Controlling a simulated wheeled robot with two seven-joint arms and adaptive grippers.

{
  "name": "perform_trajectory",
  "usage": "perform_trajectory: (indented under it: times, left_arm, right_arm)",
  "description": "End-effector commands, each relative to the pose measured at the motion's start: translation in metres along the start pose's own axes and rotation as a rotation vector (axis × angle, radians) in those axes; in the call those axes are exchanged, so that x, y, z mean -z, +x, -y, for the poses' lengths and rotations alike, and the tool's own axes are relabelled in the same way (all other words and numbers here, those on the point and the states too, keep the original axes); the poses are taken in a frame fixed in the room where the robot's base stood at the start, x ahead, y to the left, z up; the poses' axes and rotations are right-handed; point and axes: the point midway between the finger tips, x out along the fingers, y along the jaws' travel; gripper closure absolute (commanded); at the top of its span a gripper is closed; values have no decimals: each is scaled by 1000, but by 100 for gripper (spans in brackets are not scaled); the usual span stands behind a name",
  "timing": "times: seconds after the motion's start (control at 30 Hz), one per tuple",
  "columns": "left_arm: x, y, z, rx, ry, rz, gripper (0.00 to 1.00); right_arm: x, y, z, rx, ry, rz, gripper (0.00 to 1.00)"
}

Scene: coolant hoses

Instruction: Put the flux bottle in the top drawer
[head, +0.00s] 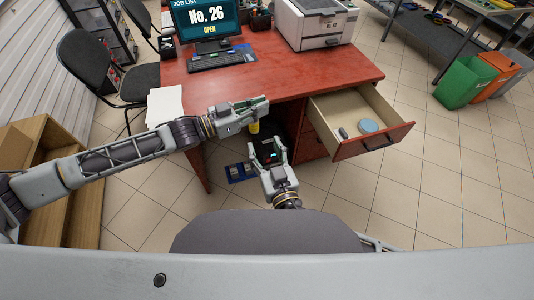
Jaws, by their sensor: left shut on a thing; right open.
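My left gripper (260,106) is over the front edge of the red desk and is shut on the flux bottle (254,127). Only a small yellow part of the bottle shows below the fingers; the rest is hidden. My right gripper (267,149) is lower, in front of the desk, with its fingers apart and empty. The top drawer (345,101) at the desk's right side is pulled out. A round blue thing (369,126) and a small dark thing (343,133) lie in it, and much of its floor is bare.
The desk (240,85) carries a monitor (208,22), a keyboard (222,60), a printer (316,24) and white paper (165,105). A blue thing (240,172) lies on the floor below. Chairs stand at the left, and green (463,82) and orange bins at the right. The floor right of the drawer is clear.

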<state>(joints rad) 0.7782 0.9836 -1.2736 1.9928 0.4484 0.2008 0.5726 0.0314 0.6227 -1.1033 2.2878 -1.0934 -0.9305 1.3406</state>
Motion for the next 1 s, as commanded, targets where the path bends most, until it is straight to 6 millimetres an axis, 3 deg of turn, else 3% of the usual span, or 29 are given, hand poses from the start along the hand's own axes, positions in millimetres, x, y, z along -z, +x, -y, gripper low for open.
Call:
perform_trajectory:
  times: [1.0]
  left_arm:
    - [0,0,0,0,0,0,100]
  right_arm:
    - [1,85,0,-1,0,-1,46]
